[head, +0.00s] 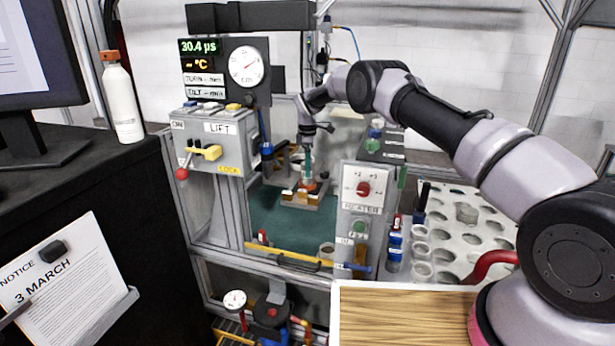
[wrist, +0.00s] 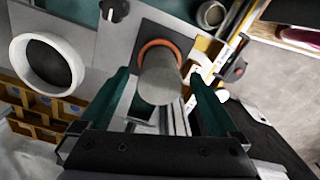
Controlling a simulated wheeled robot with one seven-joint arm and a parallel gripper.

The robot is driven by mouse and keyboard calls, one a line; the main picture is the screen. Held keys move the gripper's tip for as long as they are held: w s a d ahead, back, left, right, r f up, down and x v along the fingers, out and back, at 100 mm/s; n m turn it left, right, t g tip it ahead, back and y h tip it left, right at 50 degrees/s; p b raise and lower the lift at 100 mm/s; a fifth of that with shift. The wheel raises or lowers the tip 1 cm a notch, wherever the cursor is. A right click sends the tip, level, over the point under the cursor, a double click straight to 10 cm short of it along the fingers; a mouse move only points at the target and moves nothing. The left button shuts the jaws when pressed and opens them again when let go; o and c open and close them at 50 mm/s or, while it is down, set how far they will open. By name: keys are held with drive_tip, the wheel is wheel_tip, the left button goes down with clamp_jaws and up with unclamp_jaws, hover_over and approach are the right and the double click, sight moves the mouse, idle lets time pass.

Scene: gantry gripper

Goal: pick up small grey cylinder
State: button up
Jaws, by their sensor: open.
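A small grey cylinder (wrist: 161,82) stands in an orange ring (wrist: 178,46) on a dark square plate, seen end-on in the wrist view. My gripper (wrist: 160,90) is open, with one teal finger on each side of the cylinder. Gaps show between the fingers and the cylinder, so it is not gripped. In the head view my gripper (head: 308,170) points down over the orange-based fixture inside the bay. The cylinder is too small and too covered to make out clearly there.
In the wrist view a white ring (wrist: 18,62) lies left and a grey cup (wrist: 212,14) stands at top. In the head view the LIFT panel (head: 215,142) stands left of the bay and the heater box (head: 363,190) right. Green floor (head: 290,228) in front is mostly clear.

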wheel_tip(320, 180, down, 3)
drive_tip(key=shift+f, duration=0.15)
drive_tip(key=c, duration=1.4)
drive_tip(key=shift+o, duration=0.2)
drive_tip(key=shift+r, duration=0.2)
